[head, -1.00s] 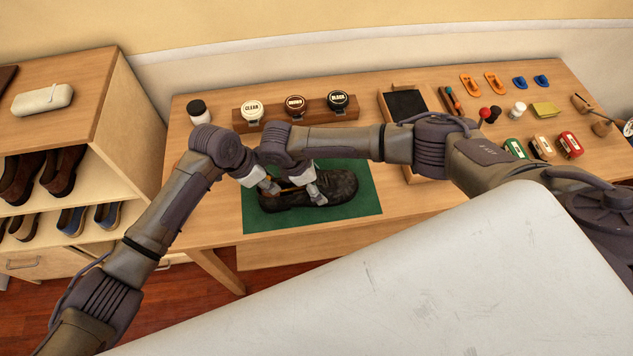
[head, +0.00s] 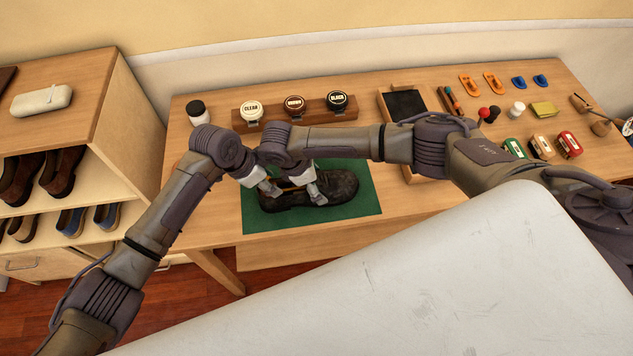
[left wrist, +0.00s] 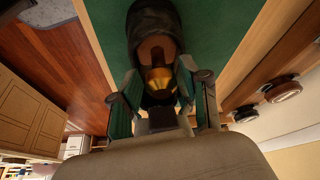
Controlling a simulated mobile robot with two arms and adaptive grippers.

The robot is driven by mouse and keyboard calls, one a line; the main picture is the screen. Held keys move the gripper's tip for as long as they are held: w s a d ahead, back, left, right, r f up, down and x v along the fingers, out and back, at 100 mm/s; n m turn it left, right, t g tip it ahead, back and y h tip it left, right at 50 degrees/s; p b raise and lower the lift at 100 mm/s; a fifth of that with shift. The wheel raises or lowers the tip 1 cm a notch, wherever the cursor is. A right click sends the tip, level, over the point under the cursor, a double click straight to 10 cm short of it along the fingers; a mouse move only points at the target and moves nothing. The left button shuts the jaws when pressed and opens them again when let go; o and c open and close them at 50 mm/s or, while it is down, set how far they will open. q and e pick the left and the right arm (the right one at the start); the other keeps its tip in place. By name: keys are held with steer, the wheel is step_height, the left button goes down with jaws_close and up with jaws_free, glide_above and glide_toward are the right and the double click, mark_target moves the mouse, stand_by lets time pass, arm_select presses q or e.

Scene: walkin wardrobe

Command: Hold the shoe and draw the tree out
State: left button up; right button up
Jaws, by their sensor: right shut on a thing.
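A dark shoe (head: 340,188) lies on the green mat (head: 350,214), toe to the right. My right gripper (head: 317,191) is shut on the shoe near its middle. My left gripper (head: 271,189) is at the heel end. In the left wrist view, the shoe (left wrist: 153,18) shows its opening, with the tree's wood and brass-coloured end (left wrist: 158,79) inside. The left fingers (left wrist: 164,98) stand apart on either side of the heel and the tree's end. Contact cannot be told. The tree's front part is hidden inside the shoe.
A rack of polish tins (head: 295,112) and a white jar (head: 197,110) stand behind the mat. A dark-lined tray (head: 405,104), brushes (head: 541,146) and small shoe-shaped pieces (head: 494,82) lie to the right. A shoe shelf (head: 125,110) stands at left.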

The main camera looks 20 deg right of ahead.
arm_select(q)
steer(key=shift+s+d+r, duration=0.3)
steer(key=shift+s+d, duration=0.05)
steer(key=shift+d, duration=0.35)
steer(key=v, duration=0.4)
steer(key=a+v, duration=0.1)
steer(key=v, duration=0.7)
steer(key=shift+w+a+f, duration=0.2)
steer(key=shift+w+f, duration=0.1)
steer(key=shift+w, duration=0.05)
steer(key=shift+o, duration=0.3)
steer(key=shift+a+x, duration=0.15)
steer(key=shift+x, duration=2.5)
steer(key=shift+a+x, duration=0.15)
steer(key=shift+x, duration=2.5)
steer(key=shift+f, duration=0.1)
jaws_close()
